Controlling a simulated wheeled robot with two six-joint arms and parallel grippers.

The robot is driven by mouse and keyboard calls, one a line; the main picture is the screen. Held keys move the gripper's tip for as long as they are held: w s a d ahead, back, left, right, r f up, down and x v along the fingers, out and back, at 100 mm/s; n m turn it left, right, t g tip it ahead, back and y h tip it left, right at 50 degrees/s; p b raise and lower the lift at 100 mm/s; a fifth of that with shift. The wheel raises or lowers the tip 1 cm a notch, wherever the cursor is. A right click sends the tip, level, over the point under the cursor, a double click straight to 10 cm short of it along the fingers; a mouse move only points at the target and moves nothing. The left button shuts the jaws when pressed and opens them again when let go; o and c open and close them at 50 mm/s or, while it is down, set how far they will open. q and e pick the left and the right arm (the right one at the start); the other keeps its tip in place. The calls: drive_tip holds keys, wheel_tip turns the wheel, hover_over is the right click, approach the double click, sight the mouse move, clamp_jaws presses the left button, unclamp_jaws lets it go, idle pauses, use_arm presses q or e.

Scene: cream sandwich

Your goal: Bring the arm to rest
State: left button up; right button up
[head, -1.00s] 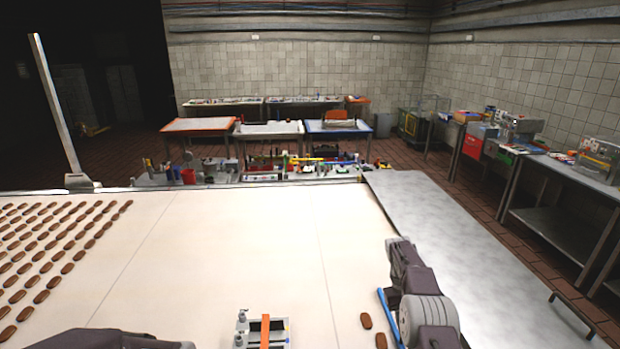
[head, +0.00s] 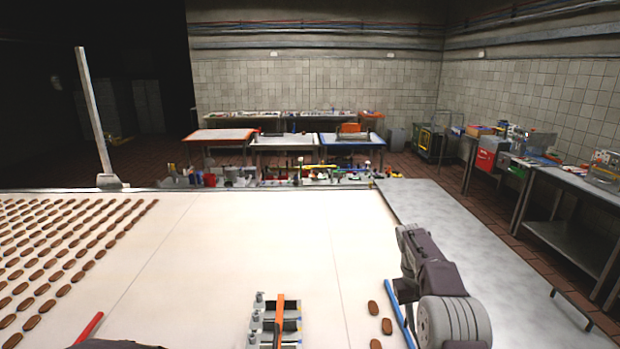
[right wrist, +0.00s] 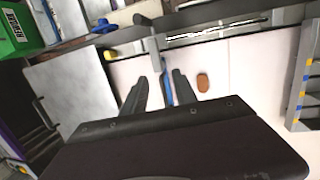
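My right arm (head: 440,290) reaches over the right side of the cream surface (head: 250,235). In the right wrist view, my right gripper (right wrist: 160,76) has its fingers apart, so it is open. A blue rod (head: 397,305) lies just left of my right arm. It also shows between the fingers in the wrist view (right wrist: 167,88); no clear grip on it shows. Part of my left arm (head: 115,344) shows at the bottom left edge; its gripper is out of view. A red rod (head: 88,327) shows beside it.
Rows of brown biscuits (head: 62,290) cover the left of the surface. A few loose biscuits (head: 386,326) lie beside the blue rod. A grey fixture with an orange bar (head: 279,312) stands at bottom centre. The middle of the surface is clear. Work tables (head: 285,141) stand far behind.

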drive_tip(key=s+a+r+b, duration=0.2)
drive_tip(key=s+a, duration=0.2)
drive_tip(key=s, duration=0.1)
drive_tip(key=s+a+f+t+y+b, duration=0.1)
drive_tip(key=s+a+f, duration=0.1)
drive_tip(key=s+f, duration=0.2)
drive_tip(key=s+a+f+b, duration=0.1)
drive_tip(key=s+f, duration=0.3)
drive_tip(key=s, duration=0.5)
drive_tip(key=s+a+f+t+y+b, duration=0.1)
drive_tip(key=s+a+f, duration=0.3)
drive_tip(key=s, duration=0.3)
drive_tip(key=shift+s+m+t+y+b, duration=0.25)
drive_tip(key=shift+m+t+y+b, duration=0.05)
drive_tip(key=shift+b, duration=0.05)
drive_tip(key=shift+s, duration=0.2)
drive_tip(key=shift+w, duration=0.1)
